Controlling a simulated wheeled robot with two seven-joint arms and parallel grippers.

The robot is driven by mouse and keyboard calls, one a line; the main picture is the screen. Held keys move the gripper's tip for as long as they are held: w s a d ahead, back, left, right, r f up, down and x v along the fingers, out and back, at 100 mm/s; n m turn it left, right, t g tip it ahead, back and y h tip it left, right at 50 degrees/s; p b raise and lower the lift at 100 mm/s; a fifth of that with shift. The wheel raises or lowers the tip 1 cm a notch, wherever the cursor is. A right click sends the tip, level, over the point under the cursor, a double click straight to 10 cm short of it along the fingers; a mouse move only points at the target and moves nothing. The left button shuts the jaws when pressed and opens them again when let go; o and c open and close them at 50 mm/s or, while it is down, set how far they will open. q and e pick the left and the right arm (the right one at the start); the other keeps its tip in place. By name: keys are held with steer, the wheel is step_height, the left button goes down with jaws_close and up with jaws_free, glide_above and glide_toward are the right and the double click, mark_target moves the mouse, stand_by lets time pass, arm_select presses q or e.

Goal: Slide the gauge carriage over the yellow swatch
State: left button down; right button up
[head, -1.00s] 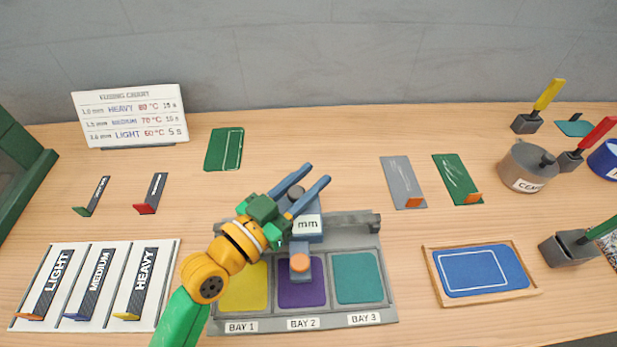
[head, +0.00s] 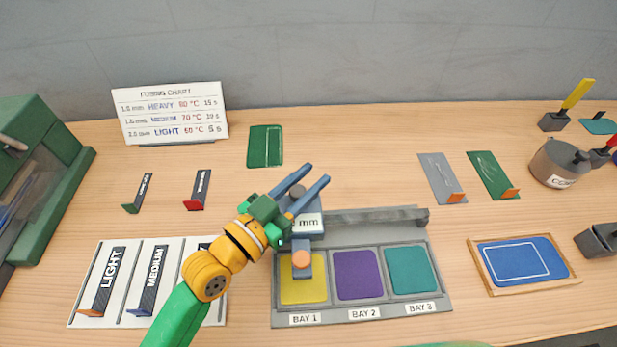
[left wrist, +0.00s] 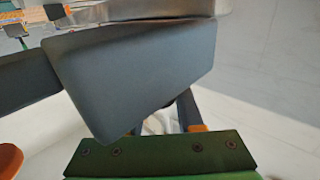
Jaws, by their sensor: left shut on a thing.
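The gauge carriage (head: 309,226) is a blue-grey block with a "mm" label, on the rail at the back of the swatch tray (head: 440,304). Its arm with an orange tip (head: 301,259) hangs over the yellow swatch (head: 303,291) in BAY 1. The purple swatch (head: 358,275) in BAY 2 and the teal swatch (head: 410,270) in BAY 3 are uncovered. My left gripper (head: 306,190) is shut on the carriage's upper part, which its fingers partly hide. In the left wrist view a large grey-blue block face (left wrist: 140,70) fills the middle. My right gripper is not in view.
A card holder (head: 235,313) with labelled strips lies left of the tray, partly behind my left arm. A wood-framed blue pad (head: 515,262) lies to the right. A green machine (head: 45,165) stands at the far left. Bare table lies behind the rail.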

mark_target(290, 195)
arm_select(q)
steer(key=c, duration=0.7)
jaws_free()
steer(key=shift+o, duration=0.8)
steer(key=shift+w+a+f, duration=0.1)
steer(key=shift+w+a, duration=0.05)
steer(key=shift+w, duration=0.05)
steer(key=b+v, duration=0.2)
steer(key=v, duration=0.4)
steer(key=shift+s+a+f, duration=0.15)
steer(key=shift+s+a, duration=0.3)
steer(key=shift+d, duration=0.1)
